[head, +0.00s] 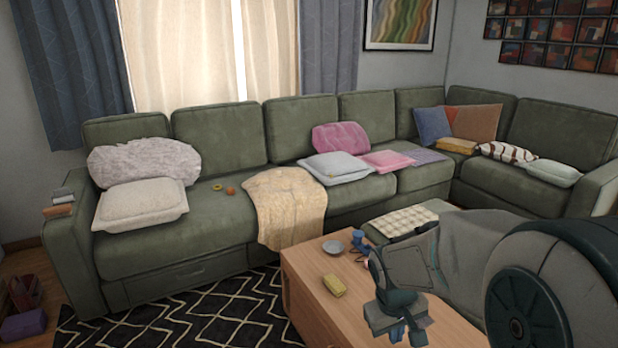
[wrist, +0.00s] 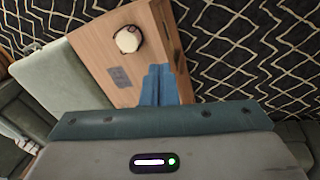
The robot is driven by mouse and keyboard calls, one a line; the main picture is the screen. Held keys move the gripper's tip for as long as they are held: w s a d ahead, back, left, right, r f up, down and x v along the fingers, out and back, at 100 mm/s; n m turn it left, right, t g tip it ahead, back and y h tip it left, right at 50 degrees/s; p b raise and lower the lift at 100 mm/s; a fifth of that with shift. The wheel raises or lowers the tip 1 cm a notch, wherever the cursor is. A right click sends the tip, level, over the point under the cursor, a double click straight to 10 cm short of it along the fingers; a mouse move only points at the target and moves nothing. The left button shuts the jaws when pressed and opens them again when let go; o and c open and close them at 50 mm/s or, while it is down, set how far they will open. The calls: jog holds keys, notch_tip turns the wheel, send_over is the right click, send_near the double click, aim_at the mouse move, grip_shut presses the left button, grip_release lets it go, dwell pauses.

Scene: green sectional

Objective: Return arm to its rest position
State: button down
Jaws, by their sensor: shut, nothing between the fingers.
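My gripper (head: 408,330) is at the end of my grey arm, over the wooden coffee table (head: 300,282) at the lower right of the head view. Its fingers point down. In the wrist view, the two blue fingers (wrist: 157,84) are together, with nothing visible between them, against the wooden table top (wrist: 105,60). My arm is bent and hides the right part of the table. I cannot tell the exact height of the fingers above the table.
A yellow block (head: 334,285), a small grey dish (head: 333,247) and a blue object (head: 357,238) are on the table. A green sectional (head: 226,219) with cushions stands behind it. A patterned rug (head: 200,315) lies on the floor at left, clear of objects.

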jog(key=s+a+r+m+t+y+p, duration=0.1)
jog(key=s+r+p, duration=0.5)
jog(key=s+r, duration=0.6)
jog(key=shift+s+a+r+m+y, duration=0.25)
jog(key=shift+a+r+m+y, duration=0.35)
jog(key=shift+r+m, duration=0.45)
jog(key=shift+f, duration=0.2)
